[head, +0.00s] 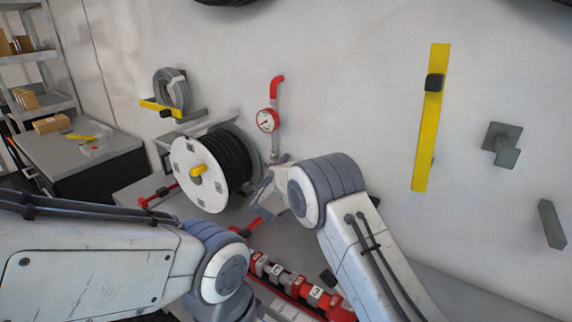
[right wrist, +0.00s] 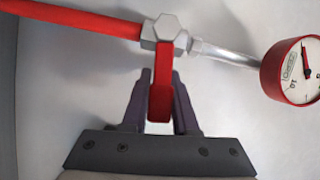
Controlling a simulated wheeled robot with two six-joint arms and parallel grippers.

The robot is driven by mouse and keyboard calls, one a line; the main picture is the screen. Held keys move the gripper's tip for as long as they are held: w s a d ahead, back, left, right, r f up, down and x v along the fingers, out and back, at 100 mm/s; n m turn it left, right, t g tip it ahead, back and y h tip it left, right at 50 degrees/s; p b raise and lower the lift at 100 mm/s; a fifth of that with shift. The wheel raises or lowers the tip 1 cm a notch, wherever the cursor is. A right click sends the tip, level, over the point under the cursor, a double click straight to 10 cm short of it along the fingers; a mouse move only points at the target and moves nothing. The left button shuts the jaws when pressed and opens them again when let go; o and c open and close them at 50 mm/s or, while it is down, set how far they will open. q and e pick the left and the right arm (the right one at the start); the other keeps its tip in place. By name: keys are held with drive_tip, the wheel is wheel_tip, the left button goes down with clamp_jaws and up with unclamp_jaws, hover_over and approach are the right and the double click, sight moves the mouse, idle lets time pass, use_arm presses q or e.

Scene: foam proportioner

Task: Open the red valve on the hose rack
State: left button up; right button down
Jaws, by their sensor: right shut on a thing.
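The red valve handle (right wrist: 160,88) shows in the right wrist view, hanging from a silver hex fitting (right wrist: 162,32) on the pipe. My right gripper (right wrist: 160,95) is shut on this handle, with one dark finger on each side. In the head view my right gripper (head: 262,188) is at the pipe below the gauge, just right of the hose reel; the handle is hidden there. The round red-rimmed gauge (head: 267,121) sits above it and also shows in the right wrist view (right wrist: 294,68). My left gripper is not visible; only the left arm shows.
The white hose reel (head: 201,150) with black hose and a yellow knob is close left of my right gripper. A red rack with numbered blocks (head: 296,284) lies below, between my arms. A yellow bar (head: 431,118) is on the wall at right. A grey bench (head: 77,150) stands at left.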

drive_tip(key=shift+w+a+r+n+g+p, duration=0.15)
drive_tip(key=shift+r+n+g+p, duration=0.4)
drive_tip(key=shift+n+p, duration=0.8)
drive_tip(key=shift+w+a+r+n+g+p, duration=0.2)
drive_tip(key=shift+r+n+g+p, duration=0.5)
drive_tip(key=shift+p, duration=1.1)
drive_tip(key=shift+s+f+t, duration=0.1)
drive_tip(key=shift+f+t, duration=0.05)
drive_tip(key=shift+t, duration=0.1)
